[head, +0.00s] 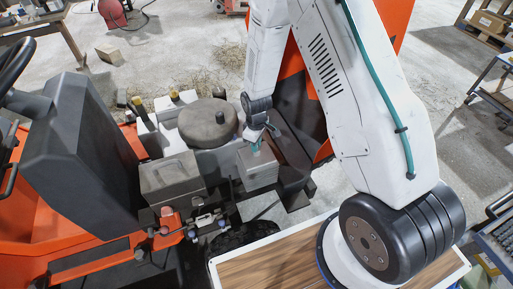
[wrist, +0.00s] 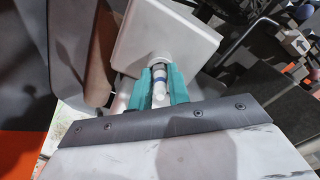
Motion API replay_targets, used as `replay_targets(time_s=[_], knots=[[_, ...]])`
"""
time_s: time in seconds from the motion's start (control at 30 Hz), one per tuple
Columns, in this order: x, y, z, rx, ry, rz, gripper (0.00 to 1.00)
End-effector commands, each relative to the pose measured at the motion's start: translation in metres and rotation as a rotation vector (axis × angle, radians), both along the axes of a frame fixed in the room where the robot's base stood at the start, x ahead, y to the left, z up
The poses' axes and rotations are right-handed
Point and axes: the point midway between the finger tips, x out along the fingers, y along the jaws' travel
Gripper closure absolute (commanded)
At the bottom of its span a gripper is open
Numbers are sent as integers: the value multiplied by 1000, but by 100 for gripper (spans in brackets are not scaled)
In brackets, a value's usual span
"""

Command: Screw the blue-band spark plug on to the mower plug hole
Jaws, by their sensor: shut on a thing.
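In the wrist view my gripper (wrist: 161,92) has its teal fingers shut around the blue-band spark plug (wrist: 160,83). The plug is white with a blue band, and its far end meets a round boss on the pale grey mower engine block (wrist: 178,30). The plug hole itself is hidden by the plug and fingers, so I cannot tell how deep the plug sits. In the head view my gripper (head: 257,146) is at the top of the grey block (head: 257,168) on the orange mower (head: 70,219); the plug is too small to make out there.
The round engine cover (head: 207,122) and a grey box (head: 171,179) stand left of my gripper. The black seat (head: 80,145) is farther left. A wooden board (head: 275,265) lies at the front. A blue cart (head: 495,225) stands at the right.

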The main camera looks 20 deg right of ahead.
Motion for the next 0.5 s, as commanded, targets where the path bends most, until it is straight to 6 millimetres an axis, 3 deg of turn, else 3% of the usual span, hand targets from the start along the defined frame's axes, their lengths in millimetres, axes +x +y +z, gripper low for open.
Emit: replay_targets(time_s=[0.33,0.5], knots=[[0,0,0,0,0,-26,100],[0,0,0,0,0,-249,100]])
